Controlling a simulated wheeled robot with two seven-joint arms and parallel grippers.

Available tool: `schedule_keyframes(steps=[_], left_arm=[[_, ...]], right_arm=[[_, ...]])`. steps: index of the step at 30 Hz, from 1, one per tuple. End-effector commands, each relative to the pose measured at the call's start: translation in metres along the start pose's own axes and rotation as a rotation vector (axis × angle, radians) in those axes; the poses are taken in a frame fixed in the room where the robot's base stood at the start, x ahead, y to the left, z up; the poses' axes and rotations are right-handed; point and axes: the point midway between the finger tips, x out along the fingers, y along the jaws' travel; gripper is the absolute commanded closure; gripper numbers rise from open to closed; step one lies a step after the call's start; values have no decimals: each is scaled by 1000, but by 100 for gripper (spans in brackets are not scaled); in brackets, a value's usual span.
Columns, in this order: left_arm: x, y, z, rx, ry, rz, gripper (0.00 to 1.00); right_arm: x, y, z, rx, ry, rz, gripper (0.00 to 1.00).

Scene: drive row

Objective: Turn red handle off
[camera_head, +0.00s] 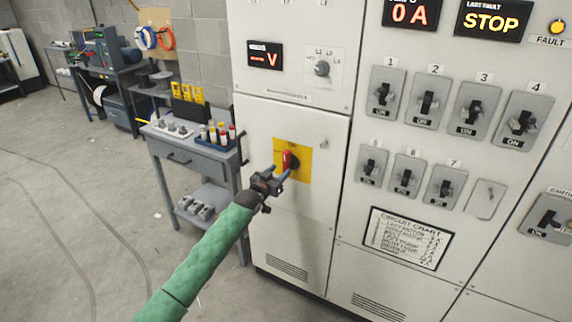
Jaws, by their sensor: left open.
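The red handle (287,160) sits on a yellow plate (304,165) on the left cabinet's lower door. It looks roughly upright, though its lower part is partly hidden by my gripper. My left gripper (279,176) is open, just in front of and below the handle at the plate's left edge. I cannot tell whether its fingers touch the handle. My left arm, in a green sleeve, reaches up from the bottom of the view. My right gripper is not in view.
The electrical cabinet (290,222) fills the right side, with several numbered black switches, a circuit chart (405,238) and a STOP display (491,22). A grey tool cart (190,160) stands close left of the cabinet. The floor (80,230) at the left is clear.

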Motion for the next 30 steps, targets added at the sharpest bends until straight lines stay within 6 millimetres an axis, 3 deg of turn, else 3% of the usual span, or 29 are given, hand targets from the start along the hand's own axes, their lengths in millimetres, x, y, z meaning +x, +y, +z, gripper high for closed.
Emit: schedule_keyframes(steps=[6, 12, 25, 30], left_arm=[[32, 0, -4, 2, -2, 0, 55], [52, 0, -2, 1, -2, 0, 55], [59, 0, 0, 1, -2, 0, 55], [58, 0, 0, 1, -2, 0, 86]], right_arm=[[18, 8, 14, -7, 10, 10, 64], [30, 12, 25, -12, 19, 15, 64], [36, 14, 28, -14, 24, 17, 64], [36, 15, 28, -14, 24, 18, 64]])
